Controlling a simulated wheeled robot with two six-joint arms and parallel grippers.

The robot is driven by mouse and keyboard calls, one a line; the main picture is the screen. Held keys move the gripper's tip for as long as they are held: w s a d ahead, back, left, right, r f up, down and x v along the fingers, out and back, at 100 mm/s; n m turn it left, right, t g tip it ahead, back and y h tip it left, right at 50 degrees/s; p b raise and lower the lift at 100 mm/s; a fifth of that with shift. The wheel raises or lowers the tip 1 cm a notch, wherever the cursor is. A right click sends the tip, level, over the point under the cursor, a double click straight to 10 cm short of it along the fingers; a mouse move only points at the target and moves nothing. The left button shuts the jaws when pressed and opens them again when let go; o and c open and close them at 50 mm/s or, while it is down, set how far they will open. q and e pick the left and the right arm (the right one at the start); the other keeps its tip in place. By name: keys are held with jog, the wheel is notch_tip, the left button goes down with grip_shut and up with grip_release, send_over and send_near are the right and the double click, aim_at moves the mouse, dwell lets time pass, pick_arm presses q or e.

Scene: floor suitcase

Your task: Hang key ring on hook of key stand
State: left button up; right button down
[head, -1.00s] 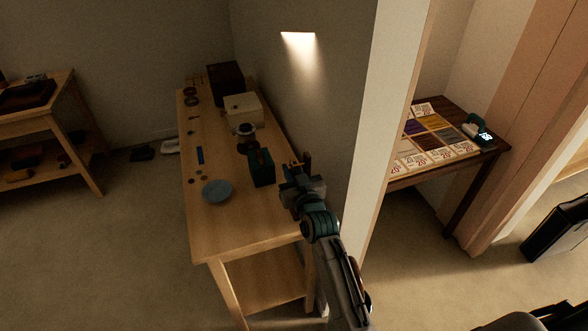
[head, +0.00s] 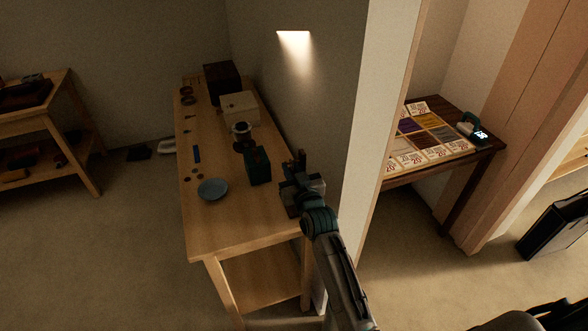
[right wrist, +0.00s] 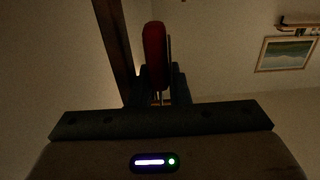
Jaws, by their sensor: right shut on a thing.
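My right gripper (head: 297,178) is at the right edge of the wooden table, close to the wall. In the right wrist view the gripper (right wrist: 157,88) is shut on a red fob with a thin metal piece beside it, which I take as the key ring (right wrist: 154,52). A dark upright post, probably the key stand (right wrist: 114,45), rises just left of the fob in that view. In the head view a small dark post (head: 302,158) shows just behind the gripper. Its hooks cannot be made out. My left gripper is not in view.
On the wooden table (head: 215,232) stand a dark green box (head: 257,166), a blue plate (head: 213,189), a cream box (head: 239,107) and a dark box (head: 222,82). The wall (head: 330,130) is close on the right. The table's near end is clear.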

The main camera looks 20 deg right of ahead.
jog(key=c, duration=1.6)
grip_release()
jog(key=shift+o, duration=1.4)
jog(key=shift+a+r, duration=0.1)
jog(key=shift+a, duration=0.1)
jog(key=shift+d+r, duration=0.1)
jog(key=shift+d, duration=0.05)
jog(key=shift+s, duration=0.1)
jog(key=s+b, duration=0.3)
jog(key=s, duration=0.7)
jog(key=shift+s+d, duration=0.1)
jog(key=shift+s, duration=0.2)
